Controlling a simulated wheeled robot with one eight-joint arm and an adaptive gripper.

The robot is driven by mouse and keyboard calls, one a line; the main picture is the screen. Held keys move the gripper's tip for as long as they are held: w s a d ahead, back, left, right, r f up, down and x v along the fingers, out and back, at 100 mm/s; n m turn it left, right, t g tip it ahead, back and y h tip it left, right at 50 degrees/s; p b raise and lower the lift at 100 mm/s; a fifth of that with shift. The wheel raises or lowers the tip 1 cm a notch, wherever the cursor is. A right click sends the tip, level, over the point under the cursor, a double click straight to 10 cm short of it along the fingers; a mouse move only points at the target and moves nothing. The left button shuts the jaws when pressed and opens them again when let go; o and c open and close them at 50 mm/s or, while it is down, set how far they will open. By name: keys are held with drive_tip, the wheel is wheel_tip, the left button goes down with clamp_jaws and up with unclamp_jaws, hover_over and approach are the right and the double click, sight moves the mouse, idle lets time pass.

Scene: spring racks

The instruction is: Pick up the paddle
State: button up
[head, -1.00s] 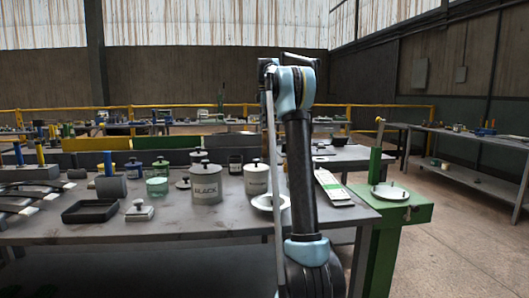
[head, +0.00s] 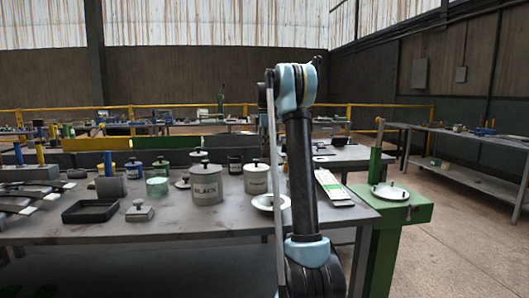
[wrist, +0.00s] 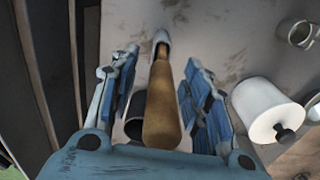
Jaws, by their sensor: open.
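A wooden handle (wrist: 162,115) with a pale metal collar at its far end lies between my gripper's fingers in the wrist view; it appears to be the paddle's handle. The rest of the paddle is not clear to me. My gripper (wrist: 158,80) is open, with one blue-padded finger on each side of the handle and a visible gap on both sides. In the head view my arm stands in front of the table, and I cannot make out my gripper or the handle there.
In the wrist view a white lidded canister (wrist: 258,103) stands close right of the fingers.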

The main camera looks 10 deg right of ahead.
drive_tip(key=shift+f, duration=0.1)
clamp_jaws()
drive_tip(key=shift+d, duration=0.1)
